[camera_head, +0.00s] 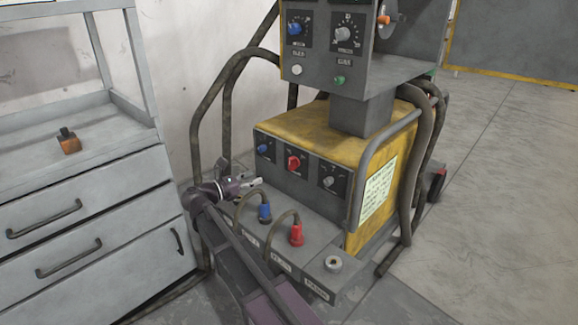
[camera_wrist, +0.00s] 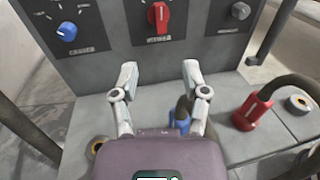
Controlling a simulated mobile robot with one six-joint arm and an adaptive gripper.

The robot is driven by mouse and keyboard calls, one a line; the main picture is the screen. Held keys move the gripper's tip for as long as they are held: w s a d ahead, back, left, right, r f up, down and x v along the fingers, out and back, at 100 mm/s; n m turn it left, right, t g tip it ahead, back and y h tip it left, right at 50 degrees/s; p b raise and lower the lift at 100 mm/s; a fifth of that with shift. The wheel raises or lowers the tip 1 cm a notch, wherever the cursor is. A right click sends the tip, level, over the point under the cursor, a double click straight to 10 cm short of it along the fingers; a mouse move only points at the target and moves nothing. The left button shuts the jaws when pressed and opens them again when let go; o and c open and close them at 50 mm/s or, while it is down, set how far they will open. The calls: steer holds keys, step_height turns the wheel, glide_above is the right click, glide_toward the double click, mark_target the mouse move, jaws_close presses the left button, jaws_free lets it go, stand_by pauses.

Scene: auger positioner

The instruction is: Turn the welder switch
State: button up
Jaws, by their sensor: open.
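The welder (camera_head: 345,133) is a yellow and grey unit with a dark front panel. A red rotary switch (camera_head: 293,162) sits in the middle of that panel, between a blue knob (camera_head: 263,149) and a grey knob (camera_head: 328,182). In the wrist view the red switch (camera_wrist: 158,16) is at the top centre, its handle roughly upright. My gripper (camera_head: 252,184) is in front of the panel, lower than the switch and apart from it. In the wrist view my gripper's fingers (camera_wrist: 160,74) are spread with nothing between the tips, pointing toward the panel below the switch.
A blue plug (camera_head: 265,212) and a red plug (camera_head: 296,235) with cables stand on the ledge close below my gripper. An upper control box (camera_head: 362,50) overhangs the welder. A grey drawer cabinet (camera_head: 90,215) stands at the left. Open floor (camera_head: 500,170) lies at the right.

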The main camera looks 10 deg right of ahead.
mark_target(293, 163)
steer(key=shift+w+d, duration=0.1)
steer(key=shift+d, duration=0.05)
steer(key=x, duration=1.3)
steer(key=shift+d, duration=0.15)
steer(key=shift+c, duration=0.2)
steer(key=shift+d, duration=0.1)
jaws_close()
